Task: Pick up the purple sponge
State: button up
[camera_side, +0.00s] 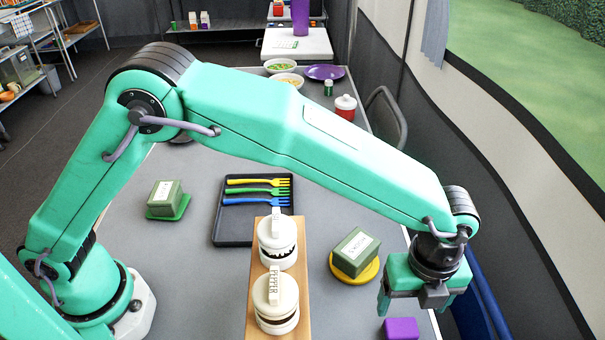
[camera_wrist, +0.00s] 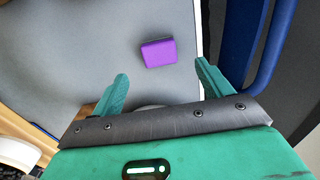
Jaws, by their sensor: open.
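The purple sponge (camera_side: 401,328) lies on the grey table at the bottom right of the side view, near the table's right edge. In the wrist view the sponge (camera_wrist: 158,52) lies flat beyond the fingertips, between their lines. My gripper (camera_side: 418,308) is open and empty, pointing down above the table, a little above the sponge in the side picture. In the wrist view its two teal fingers (camera_wrist: 162,72) stand wide apart, and nothing is between them. The sponge's lower part is cut off by the side view's bottom edge.
A wooden board (camera_side: 262,325) with two white lidded jars stands left of my gripper. A blue chair or rail (camera_wrist: 262,45) runs along the table's right edge. The table around the sponge is clear.

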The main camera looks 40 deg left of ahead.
aim_at(402, 327)
jog(key=shift+s+d+f, duration=0.1)
jog(key=shift+d+f, duration=0.05)
jog(key=shift+f, duration=1.3)
jog(key=shift+f, duration=0.1)
jog(key=shift+f, duration=2.5)
jog(key=shift+c, duration=0.2)
jog(key=c, duration=1)
